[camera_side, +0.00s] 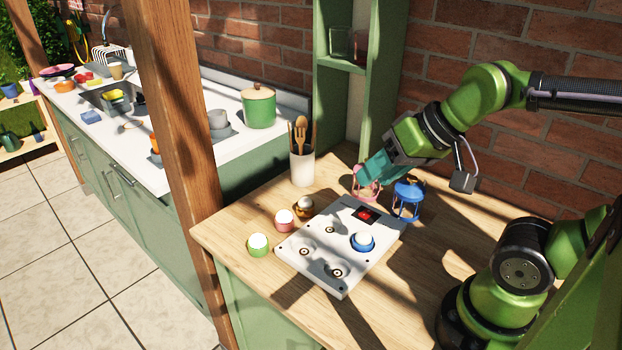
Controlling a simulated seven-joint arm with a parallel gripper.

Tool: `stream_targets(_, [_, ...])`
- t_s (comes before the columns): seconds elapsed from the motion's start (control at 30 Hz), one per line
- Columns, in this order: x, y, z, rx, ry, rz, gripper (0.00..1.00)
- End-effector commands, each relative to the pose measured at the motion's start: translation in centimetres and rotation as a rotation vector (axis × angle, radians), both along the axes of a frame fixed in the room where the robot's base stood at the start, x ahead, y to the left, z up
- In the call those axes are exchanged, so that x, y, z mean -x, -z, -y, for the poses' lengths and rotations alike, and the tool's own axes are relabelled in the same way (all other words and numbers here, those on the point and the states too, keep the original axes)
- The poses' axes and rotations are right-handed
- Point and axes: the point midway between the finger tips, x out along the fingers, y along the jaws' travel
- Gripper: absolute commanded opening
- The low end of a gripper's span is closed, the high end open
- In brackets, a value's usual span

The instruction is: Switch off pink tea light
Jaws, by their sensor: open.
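A pink tea light (285,220) with a white top stands on the wooden table, just left of the white board (313,267). My gripper (366,181) is at the back of the table, over a pink lantern-like cage (362,192). It is right of and farther back than the pink tea light, well apart from it. The gripper is open; its fingertips overlap the cage in this view, and I cannot tell whether they touch it. A blue tea light (362,242) sits on the board. A green tea light (258,245) and a brown one (304,207) stand beside it.
The board has round sockets and a dark panel with a red part (366,215). A blue lantern cage (407,199) stands right of the gripper. A cup of wooden utensils (302,164) stands behind. A wooden post (180,120) rises at the left.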

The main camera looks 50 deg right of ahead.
Motion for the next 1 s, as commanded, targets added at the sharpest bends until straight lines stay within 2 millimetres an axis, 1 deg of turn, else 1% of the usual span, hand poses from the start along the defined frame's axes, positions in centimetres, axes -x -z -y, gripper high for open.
stream_targets(0.07, [0.0,0.0,0.0,0.0,0.0,0.0,0.43])
stream_targets(0.17, [0.0,0.2,0.0,0.0,0.0,-0.008,0.29])
stream_targets(0.27, [-0.4,1.3,-0.1,0.0,-0.003,-0.056,0.13])
stream_targets(0.33, [-1.4,1.9,-0.1,0.005,-0.007,-0.1,0.03])
stream_targets(0.37, [-1.9,2.1,-0.1,0.009,-0.009,-0.121,0.0])
stream_targets(0.47, [-4.4,2.8,-0.1,0.033,-0.029,-0.201,0.0])
stream_targets(0.57, [-7.4,3.7,0.0,0.064,-0.061,-0.276,0.0])
stream_targets(0.67, [-10.4,5.0,0.0,0.098,-0.102,-0.348,0.0])
stream_targets(0.7, [-11.6,5.7,0.1,0.114,-0.121,-0.375,0.0])
stream_targets(0.77, [-13.4,6.8,0.1,0.135,-0.149,-0.416,0.0])
stream_targets(0.9, [-17.6,9.9,0.2,0.185,-0.221,-0.505,0.0])
stream_targets(1.0, [-20.2,12.2,0.4,0.218,-0.272,-0.555,0.0])
